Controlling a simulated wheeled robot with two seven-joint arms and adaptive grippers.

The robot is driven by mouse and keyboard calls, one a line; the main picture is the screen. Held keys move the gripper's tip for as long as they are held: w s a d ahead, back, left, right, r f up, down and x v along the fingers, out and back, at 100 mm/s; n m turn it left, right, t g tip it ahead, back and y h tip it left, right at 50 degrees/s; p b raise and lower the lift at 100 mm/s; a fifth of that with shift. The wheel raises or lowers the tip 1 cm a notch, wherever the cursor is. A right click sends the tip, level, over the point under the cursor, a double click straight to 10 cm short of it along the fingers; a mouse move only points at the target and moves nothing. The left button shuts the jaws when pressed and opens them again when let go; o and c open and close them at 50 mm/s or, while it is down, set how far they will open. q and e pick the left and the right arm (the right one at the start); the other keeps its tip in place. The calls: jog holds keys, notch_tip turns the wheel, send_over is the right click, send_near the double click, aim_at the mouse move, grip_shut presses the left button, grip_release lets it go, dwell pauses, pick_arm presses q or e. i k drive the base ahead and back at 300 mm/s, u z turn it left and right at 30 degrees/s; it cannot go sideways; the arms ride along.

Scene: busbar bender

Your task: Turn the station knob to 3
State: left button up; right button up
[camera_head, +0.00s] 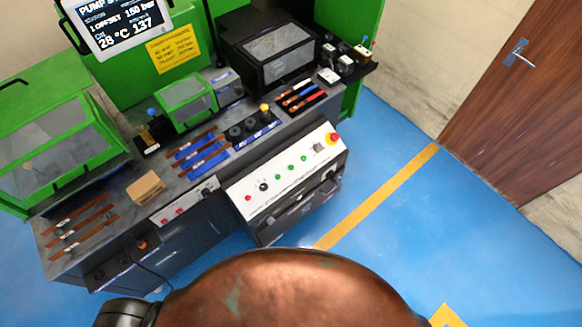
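The green and grey busbar station stands at the left and middle of the head view. On its front is a sloped white control panel (300,171) with a red light, several green buttons and a red emergency button on a yellow base (333,139). A small dark round knob (263,187) sits near the panel's left end, beside the red light. Its pointer and number marks are too small to read, so I cannot tell its setting. Neither of my grippers shows in this view.
A screen (115,22) stands at the top left. Copper bars (200,152), a cardboard box (146,187) and a black machine (272,52) are on the worktop. Blue floor (400,215) with a yellow line is open to the right, before a brown door (525,100).

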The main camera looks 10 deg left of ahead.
aim_at(263, 187)
jog(key=z, duration=0.15)
jog(key=k, duration=0.9)
jog(key=u, duration=1)
